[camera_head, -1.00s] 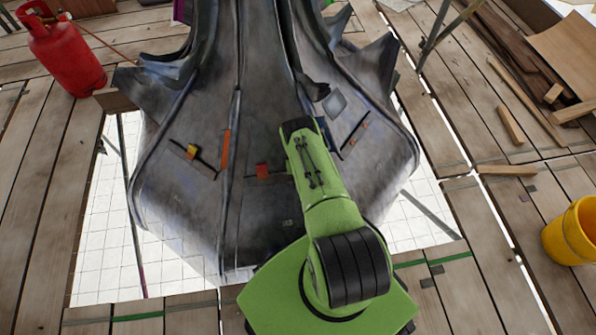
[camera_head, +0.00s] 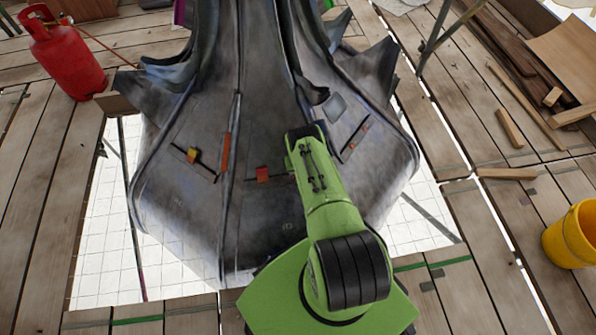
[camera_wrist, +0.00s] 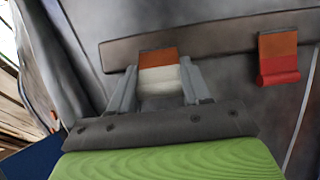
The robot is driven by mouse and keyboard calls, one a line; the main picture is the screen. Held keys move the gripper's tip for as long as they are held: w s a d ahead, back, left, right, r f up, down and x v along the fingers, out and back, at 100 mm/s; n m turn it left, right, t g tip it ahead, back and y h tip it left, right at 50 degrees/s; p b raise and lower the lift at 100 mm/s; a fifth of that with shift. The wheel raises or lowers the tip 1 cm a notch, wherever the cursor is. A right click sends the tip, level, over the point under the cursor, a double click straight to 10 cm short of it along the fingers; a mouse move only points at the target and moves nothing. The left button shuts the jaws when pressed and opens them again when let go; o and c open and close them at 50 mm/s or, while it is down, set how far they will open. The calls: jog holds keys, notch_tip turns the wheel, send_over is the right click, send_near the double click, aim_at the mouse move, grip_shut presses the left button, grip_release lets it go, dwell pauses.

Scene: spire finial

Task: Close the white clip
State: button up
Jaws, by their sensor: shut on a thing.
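The white clip (camera_wrist: 159,82) shows in the wrist view, a white block below an orange-brown top part. It sits at the lower edge of a dark flat strip (camera_wrist: 215,37) on the grey metal spire. My gripper (camera_wrist: 157,90) is shut on the white clip, with one grey finger on its left side and one on its right. I cannot tell whether the clip's white part is fully closed. In the head view my arm hides the white clip and my fingers, over the right part of the spire (camera_head: 190,215).
A red clip (camera_wrist: 279,68) with an orange top sits to the right on the same strip. The head view also shows a yellow clip (camera_head: 192,155) on the left face. A red gas bottle (camera_head: 68,58) and a yellow bucket (camera_head: 577,236) stand well apart on the planks.

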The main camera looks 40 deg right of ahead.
jog(key=shift+w+d+g, duration=0.1)
jog(key=shift+w+g, duration=0.1)
jog(key=shift+g, duration=0.3)
jog(key=o, duration=1.1)
jog(key=shift+c, duration=0.2)
notch_tip(320, 180, up, 16)
jog(key=s+p, duration=0.1)
jog(key=p, duration=0.7)
jog(key=shift+s+a+f, duration=0.2)
jog(key=shift+s+a, duration=0.2)
